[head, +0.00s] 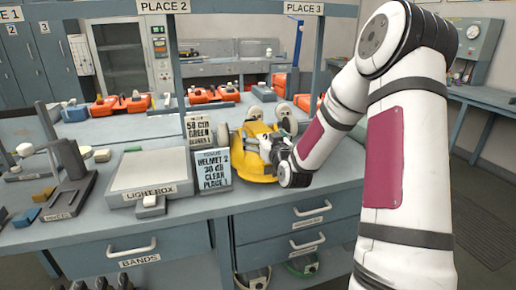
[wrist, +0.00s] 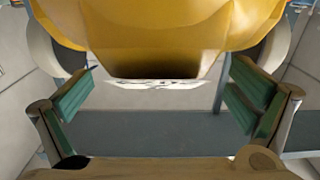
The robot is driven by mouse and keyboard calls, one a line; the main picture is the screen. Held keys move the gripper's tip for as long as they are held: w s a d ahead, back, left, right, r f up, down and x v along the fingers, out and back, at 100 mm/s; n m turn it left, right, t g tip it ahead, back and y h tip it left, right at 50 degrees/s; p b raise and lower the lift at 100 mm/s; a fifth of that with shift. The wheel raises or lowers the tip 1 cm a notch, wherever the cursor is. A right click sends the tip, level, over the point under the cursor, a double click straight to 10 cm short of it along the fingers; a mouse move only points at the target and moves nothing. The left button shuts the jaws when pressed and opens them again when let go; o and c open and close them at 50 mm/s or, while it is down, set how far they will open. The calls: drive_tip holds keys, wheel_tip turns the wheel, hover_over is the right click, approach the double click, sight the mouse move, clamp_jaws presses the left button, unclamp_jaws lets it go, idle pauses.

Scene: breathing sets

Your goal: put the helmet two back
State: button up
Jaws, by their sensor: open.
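A yellow helmet (head: 256,168) with grey-white ear cups sits on the bench right of the sign cards. It also fills the top of the wrist view (wrist: 160,25), with a white label strip under its dark lower edge. A card reading "HELMET 2, 30 dB, clear, place 1" (head: 213,171) stands just left of it. My gripper (head: 272,150) is at the helmet's right front side and partly hides it. In the wrist view my gripper (wrist: 160,105) has its green-padded fingers wide apart, with the helmet beyond and above them. I cannot tell whether they touch it.
A light box (head: 150,177) and a stand (head: 70,170) are on the bench to the left. Several orange sets (head: 200,95) stand on the bench behind. "PLACE 2" (head: 163,6) and "PLACE 3" (head: 303,9) signs hang above. Drawers (head: 300,213) are below the bench front.

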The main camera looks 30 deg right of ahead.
sight(260, 129)
drive_tip(key=x, duration=0.4)
drive_tip(key=shift+r, duration=0.25)
drive_tip(key=shift+c, duration=0.6)
drive_tip(key=shift+f, duration=0.1)
clamp_jaws()
